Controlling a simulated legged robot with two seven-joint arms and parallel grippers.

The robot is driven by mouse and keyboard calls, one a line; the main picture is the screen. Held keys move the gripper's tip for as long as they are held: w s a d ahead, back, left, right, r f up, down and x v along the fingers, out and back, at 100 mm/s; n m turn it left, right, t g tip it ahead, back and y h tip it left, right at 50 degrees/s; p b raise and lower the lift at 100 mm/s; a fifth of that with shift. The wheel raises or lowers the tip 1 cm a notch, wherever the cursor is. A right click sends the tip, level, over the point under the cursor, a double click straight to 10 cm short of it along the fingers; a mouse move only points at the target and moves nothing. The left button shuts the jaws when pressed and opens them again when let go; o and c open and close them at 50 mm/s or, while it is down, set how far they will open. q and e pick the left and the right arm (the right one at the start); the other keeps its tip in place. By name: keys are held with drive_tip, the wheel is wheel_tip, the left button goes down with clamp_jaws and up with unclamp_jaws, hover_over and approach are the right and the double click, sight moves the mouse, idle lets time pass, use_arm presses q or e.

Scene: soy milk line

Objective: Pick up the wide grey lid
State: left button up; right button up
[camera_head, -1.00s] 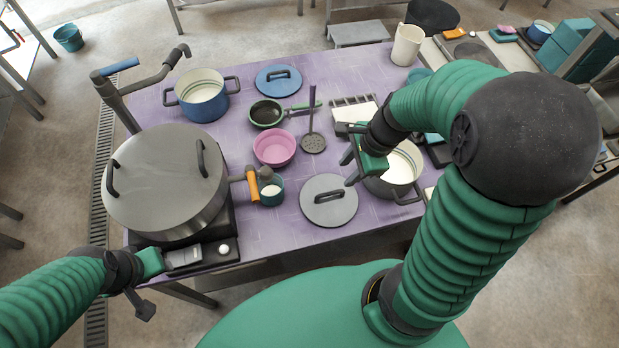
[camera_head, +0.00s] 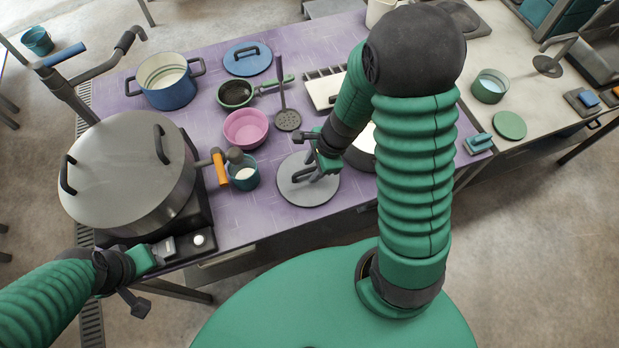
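A round flat grey lid (camera_head: 322,194) with a dark bar handle lies on the purple table, right of the pink bowl. My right gripper (camera_head: 307,156) is directly over its far part, beside the handle. Its fingers look spread apart, and nothing is seen between them. I cannot tell whether a finger touches the handle. My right arm hides part of the area right of the lid. My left gripper (camera_head: 152,278) is open and empty at the table's front left, near the burner. A large grey pot (camera_head: 130,172), with a broad grey top and two dark handles, stands on that burner.
A pink bowl (camera_head: 246,128), a teal cup (camera_head: 245,175), a skimmer (camera_head: 287,119) and a green pan (camera_head: 236,93) stand close left of and behind the lid. A blue pot (camera_head: 167,84) and blue lid (camera_head: 247,61) are farther back. A pot partly shows behind my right arm.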

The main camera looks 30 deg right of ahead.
drive_tip(key=shift+w+d+f, duration=0.2)
drive_tip(key=shift+f, duration=0.05)
drive_tip(key=shift+a, duration=0.3)
drive_tip(key=shift+c, duration=0.6)
drive_tip(key=shift+a+r, duration=0.3)
drive_tip(key=shift+a, duration=0.4)
drive_tip(key=c, duration=0.5)
drive_tip(key=shift+s+a, duration=0.1)
drive_tip(key=shift+a, duration=0.05)
clamp_jaws()
drive_tip(key=shift+d+f, duration=0.1)
drive_tip(key=shift+d, duration=0.65)
use_arm(q)
drive_tip(key=shift+w+a+f, duration=0.1)
drive_tip(key=shift+a, duration=0.15)
use_arm(e)
drive_tip(key=shift+s+a, duration=0.1)
drive_tip(key=shift+a, duration=0.25)
